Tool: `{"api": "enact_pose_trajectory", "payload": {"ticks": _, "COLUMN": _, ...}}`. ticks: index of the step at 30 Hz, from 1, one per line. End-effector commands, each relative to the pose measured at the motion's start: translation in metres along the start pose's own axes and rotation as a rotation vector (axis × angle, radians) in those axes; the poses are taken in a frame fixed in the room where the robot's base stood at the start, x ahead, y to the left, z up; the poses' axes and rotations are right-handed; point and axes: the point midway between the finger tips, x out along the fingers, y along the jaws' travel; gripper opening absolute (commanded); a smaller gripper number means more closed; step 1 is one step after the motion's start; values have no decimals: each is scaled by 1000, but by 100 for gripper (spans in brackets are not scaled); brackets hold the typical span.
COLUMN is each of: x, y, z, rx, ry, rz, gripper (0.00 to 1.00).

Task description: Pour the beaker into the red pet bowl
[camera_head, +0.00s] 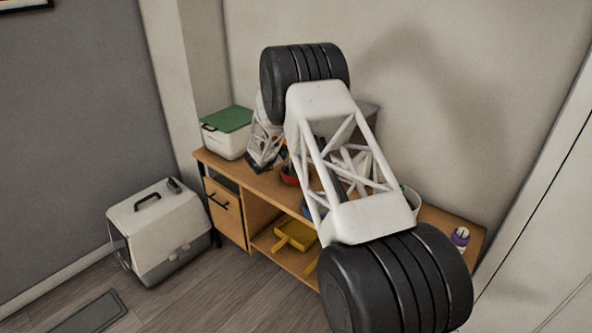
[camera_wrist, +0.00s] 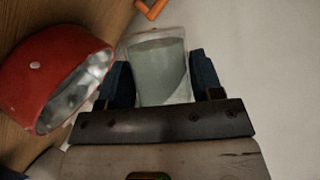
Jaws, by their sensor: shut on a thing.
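In the wrist view my gripper (camera_wrist: 160,88) is shut on the clear beaker (camera_wrist: 158,68), with a dark finger on each side of it. The beaker looks filled with pale grey-green contents. The red pet bowl (camera_wrist: 50,75), with a shiny metal inside, is left of the beaker in that view, close to the left finger. In the head view a small part of the red bowl (camera_head: 290,176) shows on the wooden bench. My arm hides much of the bench there, and I cannot make out the beaker.
The wooden bench (camera_head: 232,170) carries a white box with a green lid (camera_head: 228,132) at its left end and a purple-and-white bottle (camera_head: 460,238) at its right. A yellow scoop (camera_head: 294,234) lies on the lower shelf. A pet carrier (camera_head: 160,228) stands on the floor at left.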

Motion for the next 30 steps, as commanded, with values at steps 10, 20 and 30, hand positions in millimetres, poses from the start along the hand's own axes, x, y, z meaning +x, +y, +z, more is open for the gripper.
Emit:
{"api": "enact_pose_trajectory", "payload": {"ticks": 10, "x": 0, "y": 0, "z": -1, "rx": 42, "ry": -6, "rz": -18, "gripper": 35}}
{"api": "enact_pose_trajectory", "payload": {"ticks": 20, "x": 0, "y": 0, "z": -1, "rx": 80, "ry": -12, "rz": -33, "gripper": 35}}
{"api": "enact_pose_trajectory", "payload": {"ticks": 30, "x": 0, "y": 0, "z": -1, "rx": 117, "ry": -17, "rz": -48, "gripper": 35}}
